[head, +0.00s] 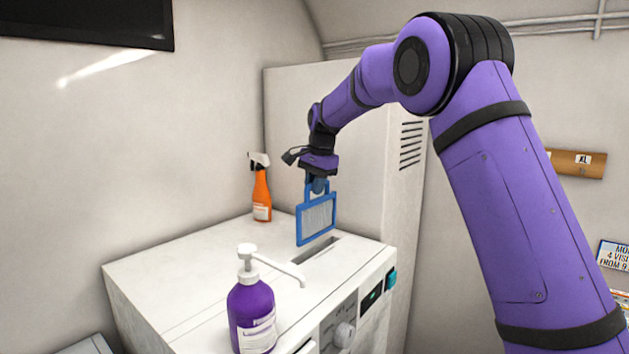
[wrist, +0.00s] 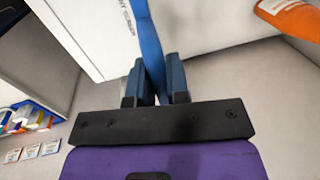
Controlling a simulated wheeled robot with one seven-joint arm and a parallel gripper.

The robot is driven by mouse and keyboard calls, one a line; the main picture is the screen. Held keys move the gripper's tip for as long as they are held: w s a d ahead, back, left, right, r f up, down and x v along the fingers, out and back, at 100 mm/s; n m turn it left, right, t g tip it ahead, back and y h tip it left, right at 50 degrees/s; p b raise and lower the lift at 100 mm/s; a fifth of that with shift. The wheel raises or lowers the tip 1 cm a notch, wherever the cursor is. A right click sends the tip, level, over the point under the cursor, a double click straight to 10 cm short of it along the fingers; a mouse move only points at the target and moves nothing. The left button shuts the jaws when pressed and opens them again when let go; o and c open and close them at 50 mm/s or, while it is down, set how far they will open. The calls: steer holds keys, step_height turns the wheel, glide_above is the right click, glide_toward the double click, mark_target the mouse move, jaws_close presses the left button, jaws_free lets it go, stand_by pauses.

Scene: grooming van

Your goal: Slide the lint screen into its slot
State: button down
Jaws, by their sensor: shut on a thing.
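The lint screen (head: 316,218) is a blue frame with a pale mesh, hanging upright above the white machine's top in the head view. My gripper (head: 318,184) is shut on its upper tab and points down. In the wrist view, my gripper's two fingers (wrist: 157,82) close on the blue lint screen (wrist: 148,40), seen edge-on as a narrow strip. The slot (head: 315,250) is a dark narrow opening in the machine top near the back right. The screen's lower edge appears just above and left of the slot; the exact gap is hard to tell.
A purple pump bottle (head: 252,316) stands at the machine's front, its long spout pointing right. An orange spray bottle (head: 261,194) stands at the back left. A tall pale cabinet (head: 350,150) rises behind the machine (head: 190,275). The left part of the top is clear.

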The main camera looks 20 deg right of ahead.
mark_target(315, 238)
steer(key=shift+f, duration=5.65)
steer(key=c, duration=1)
jaws_free()
steer(key=r, duration=0.3)
steer(key=s+r, duration=0.1)
steer(key=r, duration=0.3)
steer(key=d+r, duration=0.1)
steer(key=r, duration=0.2)
steer(key=shift+s+d+r, duration=0.1)
steer(key=shift+s+r, duration=0.15)
steer(key=shift+s, duration=0.1)
